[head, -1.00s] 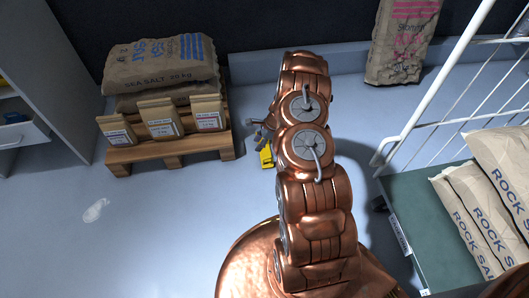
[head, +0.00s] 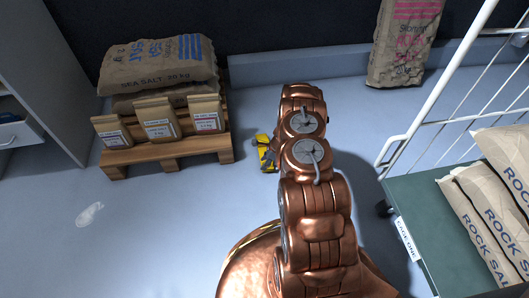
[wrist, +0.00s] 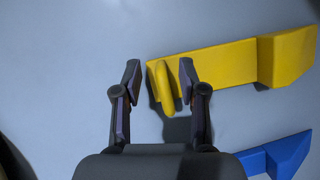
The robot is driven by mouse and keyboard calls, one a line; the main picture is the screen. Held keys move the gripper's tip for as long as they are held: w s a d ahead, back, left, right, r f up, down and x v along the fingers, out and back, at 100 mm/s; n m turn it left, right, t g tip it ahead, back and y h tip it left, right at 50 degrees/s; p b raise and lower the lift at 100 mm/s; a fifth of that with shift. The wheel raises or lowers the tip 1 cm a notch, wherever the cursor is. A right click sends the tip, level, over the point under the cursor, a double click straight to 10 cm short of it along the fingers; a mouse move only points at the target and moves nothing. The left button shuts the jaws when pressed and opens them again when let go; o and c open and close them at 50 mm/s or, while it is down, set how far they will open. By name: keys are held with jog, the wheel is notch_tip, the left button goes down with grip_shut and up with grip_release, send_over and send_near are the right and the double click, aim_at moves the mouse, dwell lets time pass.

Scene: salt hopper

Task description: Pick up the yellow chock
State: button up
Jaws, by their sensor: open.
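The yellow chock (head: 265,157) lies on the floor just right of the wooden pallet, partly hidden by my arm in the head view. In the wrist view the yellow chock (wrist: 225,65) is a long flat bar with a raised block at its right end and a rounded upright grip near its left end. My gripper (wrist: 160,70) is open. Its fingertips are either side of the rounded grip in this view, the right one closer to it. I see no finger touching the chock, and the height gap is hard to tell.
A blue piece (wrist: 280,155) lies below the chock in the wrist view. The pallet (head: 170,151) with salt bags (head: 158,62) stands left of the chock. A green-decked cage cart (head: 420,205) with sacks stands at the right. Floor at the left front is mostly clear.

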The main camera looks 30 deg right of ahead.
jog(key=shift+x, duration=0.9)
jog(key=shift+c, duration=0.3)
grip_shut()
